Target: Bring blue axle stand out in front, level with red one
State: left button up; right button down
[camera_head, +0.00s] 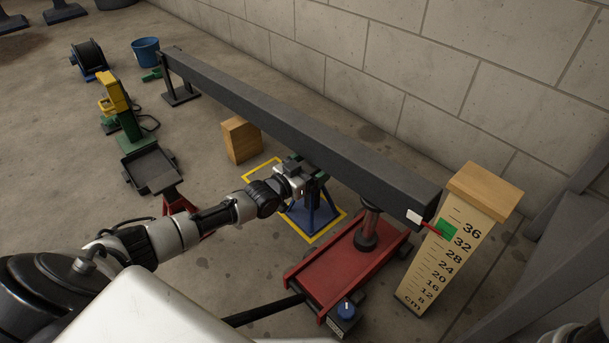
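The blue axle stand (313,217) stands inside a yellow floor outline (327,233), under the long dark beam (290,125). My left gripper (308,176) is at the top of the blue stand, just below the beam's near side. The gripper and wrist hide the stand's head, so I cannot tell whether the fingers are closed on it. The red axle stand (174,200) stands to the left, in front of the beam, partly hidden behind my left arm. My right gripper is not in view.
A red trolley jack (333,262) is under the beam's right end, beside a centimetre scale board (447,250). A black support (181,96) is under the far end. A wooden block (241,141) and black tray (150,171) stand left. A block wall runs behind.

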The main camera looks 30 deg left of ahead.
pick_arm(q)
jog(key=shift+c, duration=0.3)
grip_shut()
dwell(0.3)
